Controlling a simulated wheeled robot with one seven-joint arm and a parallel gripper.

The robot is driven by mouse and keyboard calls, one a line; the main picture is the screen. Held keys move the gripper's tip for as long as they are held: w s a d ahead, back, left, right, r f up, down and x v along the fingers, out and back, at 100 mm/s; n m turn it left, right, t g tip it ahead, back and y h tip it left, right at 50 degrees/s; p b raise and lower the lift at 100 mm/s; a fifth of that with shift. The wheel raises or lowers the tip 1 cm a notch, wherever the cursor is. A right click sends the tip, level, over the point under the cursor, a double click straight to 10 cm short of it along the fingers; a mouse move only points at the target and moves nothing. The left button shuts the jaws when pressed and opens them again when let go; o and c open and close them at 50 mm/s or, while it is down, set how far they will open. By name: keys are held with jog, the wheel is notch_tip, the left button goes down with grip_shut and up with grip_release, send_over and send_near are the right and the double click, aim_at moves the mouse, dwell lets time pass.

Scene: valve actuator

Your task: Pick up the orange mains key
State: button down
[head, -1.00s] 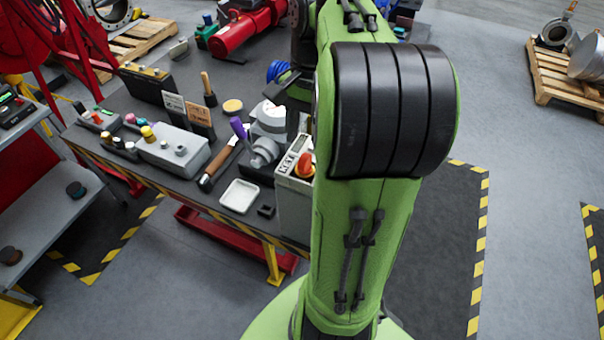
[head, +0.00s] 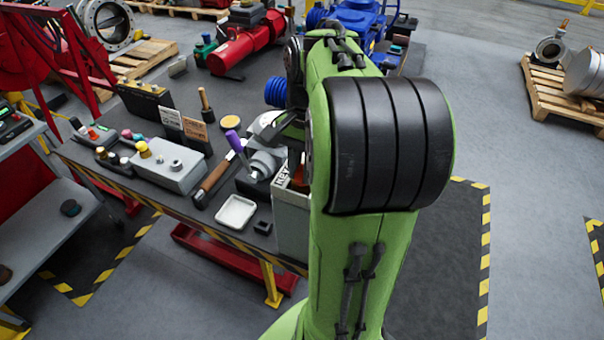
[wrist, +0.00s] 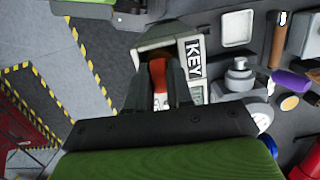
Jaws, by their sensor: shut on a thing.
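The orange mains key (wrist: 158,76) shows in the wrist view between the two dark fingers of my gripper (wrist: 158,88). My gripper is shut on it. The key is over a pale box labelled KEY (wrist: 193,57), which also stands at the bench's front edge in the head view (head: 290,208). Whether the key still sits in the box or is clear of it, I cannot tell. In the head view my green arm hides most of the key and the fingertips.
On the bench, a white tray (head: 236,212), a purple-handled tool (head: 234,142), a wooden-handled tool (head: 212,178) and a grey valve part (head: 264,163) lie close left of the box. A grey button box (head: 170,166) is farther left. Open floor lies right of my arm.

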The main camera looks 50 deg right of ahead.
aim_at(302, 167)
notch_tip(302, 167, up, 10)
jog(key=p, duration=0.7)
jog(key=shift+r, duration=0.15)
dwell(0.5)
